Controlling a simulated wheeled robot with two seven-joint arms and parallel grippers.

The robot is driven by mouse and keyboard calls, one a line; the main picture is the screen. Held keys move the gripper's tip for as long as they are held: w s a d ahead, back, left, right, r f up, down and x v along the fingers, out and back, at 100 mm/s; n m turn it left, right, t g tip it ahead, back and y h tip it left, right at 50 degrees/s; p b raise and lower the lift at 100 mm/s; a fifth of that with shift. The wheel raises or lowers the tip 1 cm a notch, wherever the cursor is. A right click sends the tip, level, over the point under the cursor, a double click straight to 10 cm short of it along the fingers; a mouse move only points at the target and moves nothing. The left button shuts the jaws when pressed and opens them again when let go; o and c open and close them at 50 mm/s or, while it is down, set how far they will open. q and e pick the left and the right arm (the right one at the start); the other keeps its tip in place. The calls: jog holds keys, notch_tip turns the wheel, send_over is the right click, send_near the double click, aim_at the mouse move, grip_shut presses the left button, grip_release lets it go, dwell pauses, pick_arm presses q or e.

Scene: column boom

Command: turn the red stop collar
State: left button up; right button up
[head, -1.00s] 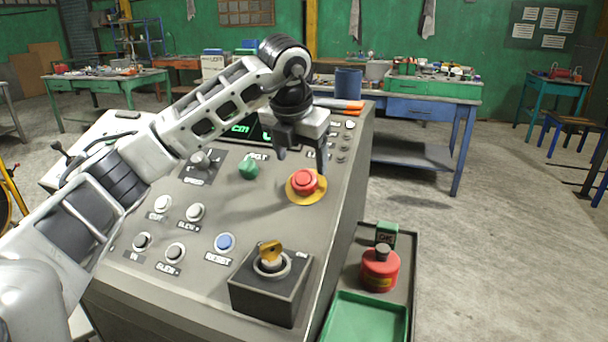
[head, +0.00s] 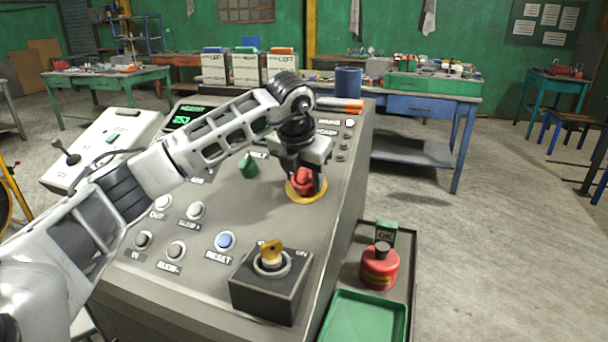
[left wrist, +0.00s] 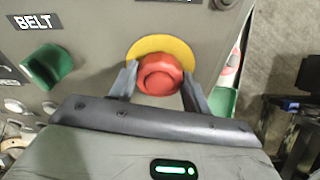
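The red stop collar (head: 303,184) is a round red knob on a yellow ring (head: 305,198) on the sloping grey console. My left gripper (head: 306,186) has come down over it from above, with one finger on each side. The left wrist view shows the red collar (left wrist: 160,76) between the two fingers, the yellow ring behind it. The fingers are apart and very close to its sides; whether they touch it I cannot tell. My right gripper is not in view.
A green belt knob (head: 249,166) is left of the collar. A black box with a yellow key switch (head: 271,255) stands nearer on the console. A red canister (head: 380,268) and a green tray (head: 364,320) are at the right.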

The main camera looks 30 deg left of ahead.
pick_arm(q)
jog(key=shift+r+m, duration=0.1)
jog(key=shift+m, duration=0.6)
jog(key=m, duration=0.3)
jog(key=shift+y, duration=0.4)
jog(key=m, duration=0.3)
jog(key=shift+d, duration=0.15)
jog(key=shift+m+y, duration=0.3)
jog(key=shift+m, duration=0.9)
jog(key=o, duration=1)
